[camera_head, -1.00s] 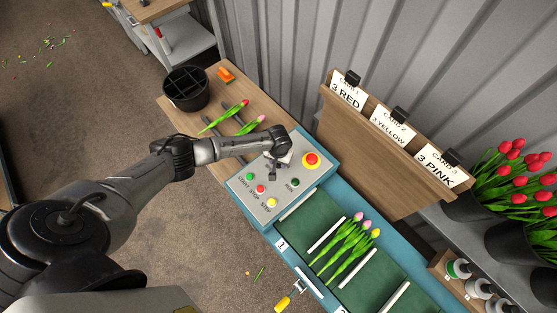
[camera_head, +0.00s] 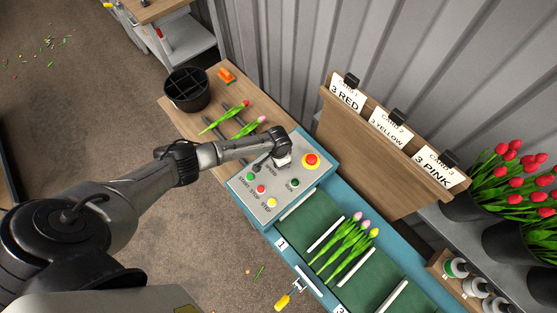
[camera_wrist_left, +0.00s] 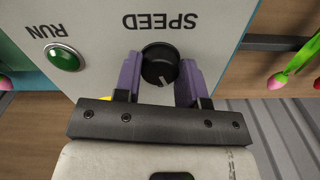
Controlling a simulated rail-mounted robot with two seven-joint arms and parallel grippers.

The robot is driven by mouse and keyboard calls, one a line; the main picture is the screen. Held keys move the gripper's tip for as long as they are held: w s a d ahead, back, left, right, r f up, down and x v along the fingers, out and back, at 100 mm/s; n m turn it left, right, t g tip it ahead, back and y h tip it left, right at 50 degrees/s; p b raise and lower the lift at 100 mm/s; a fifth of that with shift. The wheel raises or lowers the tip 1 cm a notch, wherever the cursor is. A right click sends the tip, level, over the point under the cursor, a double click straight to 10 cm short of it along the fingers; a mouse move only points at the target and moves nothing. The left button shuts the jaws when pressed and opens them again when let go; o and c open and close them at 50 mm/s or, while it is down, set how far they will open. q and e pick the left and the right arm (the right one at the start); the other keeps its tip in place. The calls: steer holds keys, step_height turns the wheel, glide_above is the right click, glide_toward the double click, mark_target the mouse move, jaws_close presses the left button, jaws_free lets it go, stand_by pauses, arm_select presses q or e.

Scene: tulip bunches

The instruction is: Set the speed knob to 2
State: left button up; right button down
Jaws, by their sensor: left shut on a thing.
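The black speed knob (camera_wrist_left: 159,64) sits below the upside-down word SPEED in the left wrist view. A white pointer mark shows on its side nearer my gripper; no scale numbers are legible. My left gripper (camera_wrist_left: 160,80) is shut on the knob, with one purple finger on each side. In the head view my left gripper (camera_head: 282,161) is low over the control panel (camera_head: 245,198) and hides the knob there. My right gripper is not in view.
The panel also has a red stop button on yellow (camera_head: 311,160), a green RUN lamp (camera_head: 294,183) and several small buttons. Beside it is a green conveyor (camera_head: 309,222) with tulips (camera_head: 350,238). A black bucket (camera_head: 187,90) and loose tulips (camera_head: 249,127) lie beyond.

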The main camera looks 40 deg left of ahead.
arm_select(q)
steer(key=shift+m, duration=2.1)
steer(key=o, duration=0.9)
step_height(320, 180, up, 14)
steer(key=shift+f+p, duration=0.1)
steer(key=shift+p, duration=0.2)
